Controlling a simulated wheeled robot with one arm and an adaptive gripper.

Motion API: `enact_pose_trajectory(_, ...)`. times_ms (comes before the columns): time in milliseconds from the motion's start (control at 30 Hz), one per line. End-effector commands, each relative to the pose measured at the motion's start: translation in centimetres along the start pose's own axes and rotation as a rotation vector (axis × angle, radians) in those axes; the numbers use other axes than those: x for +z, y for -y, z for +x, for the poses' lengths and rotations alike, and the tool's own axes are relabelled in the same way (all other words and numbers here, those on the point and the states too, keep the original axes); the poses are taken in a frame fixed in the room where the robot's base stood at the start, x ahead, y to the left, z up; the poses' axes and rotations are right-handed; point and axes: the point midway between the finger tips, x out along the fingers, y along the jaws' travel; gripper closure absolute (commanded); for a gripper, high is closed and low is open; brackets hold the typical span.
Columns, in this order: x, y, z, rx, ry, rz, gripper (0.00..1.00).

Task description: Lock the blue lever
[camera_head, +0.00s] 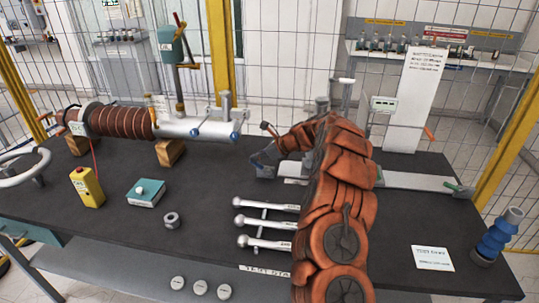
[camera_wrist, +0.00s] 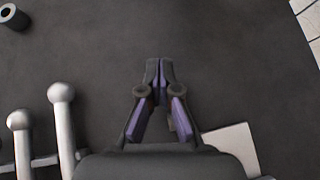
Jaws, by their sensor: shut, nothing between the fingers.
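My gripper (camera_wrist: 159,66) is shut and empty in the wrist view, its fingertips together above the bare dark table. In the head view my gripper (camera_head: 258,166) is at the end of my orange-covered arm, left of the arm's bulk. I cannot single out a blue lever for certain. Small blue round ends (camera_head: 195,133) show on the silver tube. Three silver ball-ended levers (camera_head: 243,220) lie at the table's front; two of these levers (camera_wrist: 60,95) also show at lower left in the wrist view, apart from my fingers. My arm hides part of the table.
The dark table (camera_head: 200,240) also holds a brown ribbed bushing (camera_head: 122,122), a yellow button box (camera_head: 87,187), a teal box (camera_head: 146,192), a nut (camera_head: 172,220) and a blue ribbed piece (camera_head: 497,236). A white card (camera_head: 432,257) lies at right. Wire fencing stands behind.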

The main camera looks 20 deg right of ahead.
Motion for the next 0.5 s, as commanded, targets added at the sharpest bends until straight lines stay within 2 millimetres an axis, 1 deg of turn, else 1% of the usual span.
enact_pose_trajectory(200, -0.1, -0.1, 1.2, 0.0, 0.0, 0.003, 1.0)
enact_pose_trajectory(500, -0.3, -0.2, 2.0, -0.002, -0.001, 0.004, 1.0)
